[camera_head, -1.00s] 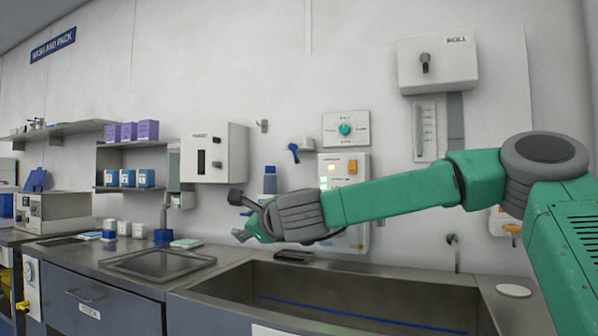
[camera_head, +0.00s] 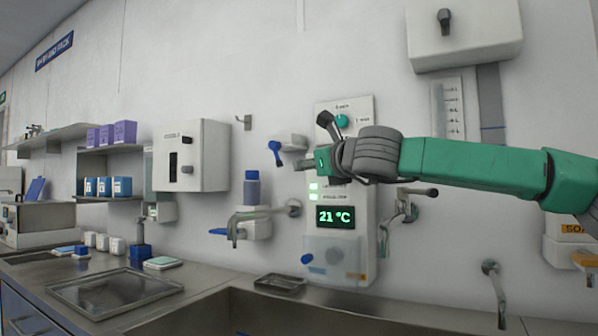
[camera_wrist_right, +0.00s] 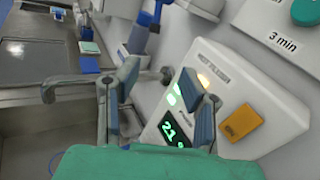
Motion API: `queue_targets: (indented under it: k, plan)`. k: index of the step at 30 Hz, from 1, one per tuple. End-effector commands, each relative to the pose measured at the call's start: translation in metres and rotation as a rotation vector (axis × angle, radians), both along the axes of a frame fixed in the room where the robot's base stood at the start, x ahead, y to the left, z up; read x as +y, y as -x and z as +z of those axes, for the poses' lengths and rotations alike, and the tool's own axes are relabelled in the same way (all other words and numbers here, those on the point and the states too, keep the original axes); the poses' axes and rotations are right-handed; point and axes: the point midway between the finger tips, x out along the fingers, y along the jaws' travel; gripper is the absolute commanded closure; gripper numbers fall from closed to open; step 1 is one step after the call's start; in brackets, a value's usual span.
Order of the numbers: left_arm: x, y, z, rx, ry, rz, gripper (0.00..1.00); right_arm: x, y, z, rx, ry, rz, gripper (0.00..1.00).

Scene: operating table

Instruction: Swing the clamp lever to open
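A small wall fitting with a blue lever (camera_head: 275,152), which I take to be the clamp lever, sits at the middle of the wall in the head view. The lever hangs down at a slant from a pale body (camera_head: 292,141). My right gripper (camera_head: 312,144) is just right of it, apart from it as far as I can tell, with its fingers spread and nothing between them. The wrist view shows the open fingers (camera_wrist_right: 160,78) in front of the wall panel. A blue part (camera_wrist_right: 140,38) lies beyond them; I cannot tell if it is the lever. My left gripper is out of view.
A white panel (camera_head: 340,250) reading 21 °C is below my right gripper, with a dial plate (camera_head: 358,108) above. Wall taps (camera_head: 250,214) stick out on both sides of the panel. A sink (camera_head: 400,318) lies below.

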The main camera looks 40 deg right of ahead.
Motion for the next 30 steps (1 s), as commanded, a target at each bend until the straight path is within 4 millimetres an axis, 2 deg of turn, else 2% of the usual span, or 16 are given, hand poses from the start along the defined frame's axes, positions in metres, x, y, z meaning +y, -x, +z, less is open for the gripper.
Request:
queue_targets:
  k: [4,7,19,24,30]
  plan:
    - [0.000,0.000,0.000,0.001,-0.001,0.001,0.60,0.010,-0.005,0.004,-0.001,0.012,0.002,0.64]
    - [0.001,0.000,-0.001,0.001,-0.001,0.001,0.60,0.011,-0.017,0.005,0.001,0.014,0.002,0.64]
    - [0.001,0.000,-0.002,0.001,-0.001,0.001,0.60,-0.030,-0.099,-0.006,0.002,-0.006,-0.003,0.64]
    - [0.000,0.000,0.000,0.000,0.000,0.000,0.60,-0.030,-0.123,-0.004,0.001,-0.003,-0.002,0.64]
    - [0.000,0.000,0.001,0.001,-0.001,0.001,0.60,-0.026,-0.135,-0.001,0.000,0.001,-0.003,0.64]
